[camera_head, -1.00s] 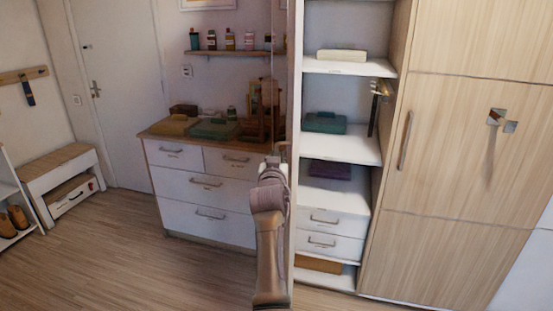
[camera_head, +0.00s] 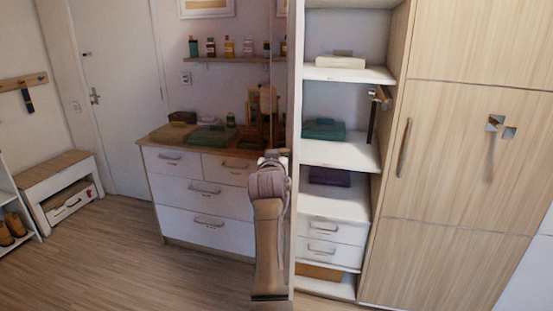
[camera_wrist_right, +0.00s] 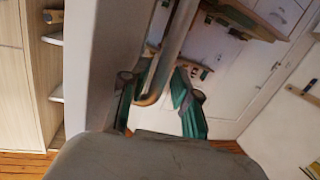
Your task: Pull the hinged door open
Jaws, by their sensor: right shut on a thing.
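The hinged door (camera_head: 297,200) stands swung out, seen nearly edge-on as a tall pale strip left of the open shelves. It also shows as a grey panel in the right wrist view (camera_wrist_right: 112,60). Its handle, a curved metal bar (camera_wrist_right: 178,45), passes between the green-padded fingers of my right gripper (camera_wrist_right: 158,102). In the head view my right gripper (camera_head: 270,160) is at the door's left side, shut on the handle; the wrist partly hides the fingers there. My left gripper is not in view.
Shelves (camera_head: 345,152) with boxes and small drawers are exposed right of the door. A closed wooden door (camera_head: 455,150) is further right. A white dresser (camera_head: 205,195) stands left behind my arm. The wooden floor (camera_head: 130,255) at left is clear.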

